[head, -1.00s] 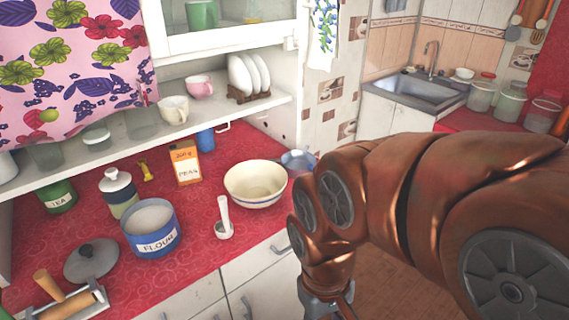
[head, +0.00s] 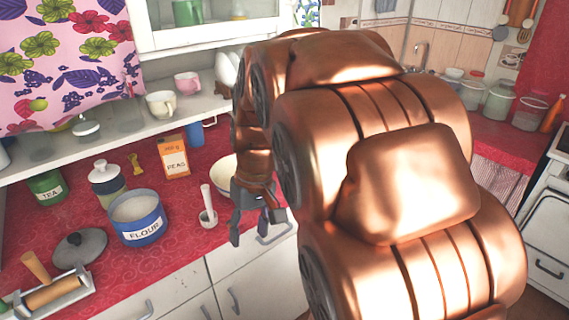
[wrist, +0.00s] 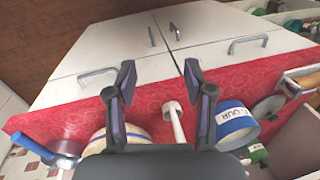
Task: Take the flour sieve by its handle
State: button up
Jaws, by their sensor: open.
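What looks like the flour sieve (wrist: 65,147), a round greyish pan shape with a blue handle (wrist: 25,140), lies at the lower left of the wrist view. Its handle points left, along the counter's front edge. In the head view it is hidden behind my arm. My gripper (head: 257,225) is open and empty, in front of the counter edge near the cream bowl. In the wrist view my gripper (wrist: 160,78) has its fingers spread, to the right of the sieve and apart from it.
The cream bowl (head: 222,178), a white mortar and pestle (head: 207,207) and the blue flour pot (head: 137,217) stand near my gripper. A peas box (head: 174,155) and a rolling pin (head: 54,293) are on the red counter (head: 180,243). A shelf (head: 125,137) hangs above.

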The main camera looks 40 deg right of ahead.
jog(key=w+d+t+b, duration=0.15)
jog(key=w+d, duration=0.45)
jog(key=d, duration=1)
jog(key=w+d+t, duration=0.3)
jog(key=w+d, duration=0.3)
jog(key=d, duration=0.9)
jog(key=p+x, duration=0.2)
jog(key=x, duration=0.4)
jog(key=shift+w+f, duration=0.15)
jog(key=shift+f, duration=0.1)
jog(key=shift+w+f, duration=0.1)
jog(key=shift+f, duration=0.2)
jog(key=shift+f+b, duration=0.25)
jog(key=shift+b, duration=0.3)
grip_shut()
